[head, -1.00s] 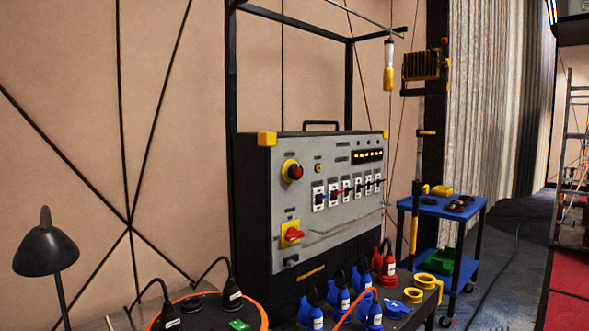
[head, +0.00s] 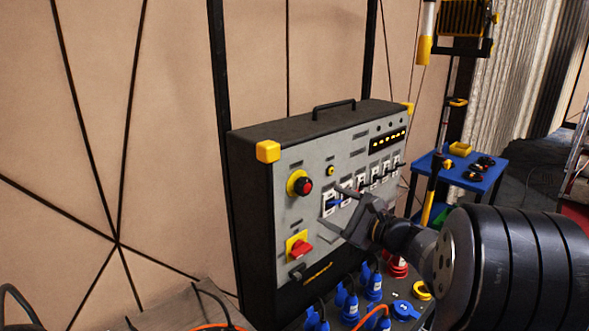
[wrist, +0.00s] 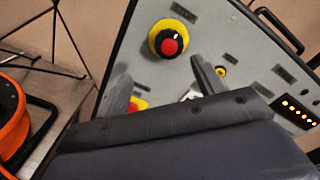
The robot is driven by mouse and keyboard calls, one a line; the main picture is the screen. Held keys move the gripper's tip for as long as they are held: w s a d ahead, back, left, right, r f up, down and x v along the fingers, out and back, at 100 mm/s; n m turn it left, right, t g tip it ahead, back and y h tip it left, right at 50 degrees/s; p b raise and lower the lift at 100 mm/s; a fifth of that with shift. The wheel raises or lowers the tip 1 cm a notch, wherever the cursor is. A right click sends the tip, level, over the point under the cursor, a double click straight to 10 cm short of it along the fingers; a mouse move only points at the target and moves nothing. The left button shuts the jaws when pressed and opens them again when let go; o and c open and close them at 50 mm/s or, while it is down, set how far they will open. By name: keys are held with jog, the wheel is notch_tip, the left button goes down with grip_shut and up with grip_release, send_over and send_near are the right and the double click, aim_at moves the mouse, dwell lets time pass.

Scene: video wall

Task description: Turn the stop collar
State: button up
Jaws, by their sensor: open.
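The stop collar (head: 293,179) is a yellow ring around a red button with a dark rim. It sits at the upper left of the grey panel's face. In the wrist view the collar (wrist: 156,33) is near the top, and a small white mark shows on the dark rim. My gripper (head: 333,211) is open and empty, in front of the panel to the right of and below the collar. In the wrist view its two fingers (wrist: 162,84) point toward the panel, below the collar and apart from it. Nothing hides the collar.
A red rotary switch on a yellow plate (head: 297,247) lies below the collar. A row of breaker switches (head: 361,183) is to the right, partly behind my gripper. Blue plugs (head: 347,301) stand below the panel. A blue cart (head: 478,176) stands at right.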

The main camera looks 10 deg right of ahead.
aim_at(308, 189)
jog(key=p+x, duration=0.1)
jog(key=x, duration=0.2)
jog(key=p+x, duration=0.1)
jog(key=x, duration=0.3)
jog(key=r+p+x, duration=0.1)
jog(key=x, duration=0.3)
jog(key=shift+w+d, duration=0.35)
jog(key=shift+d, duration=0.05)
jog(key=c, duration=1)
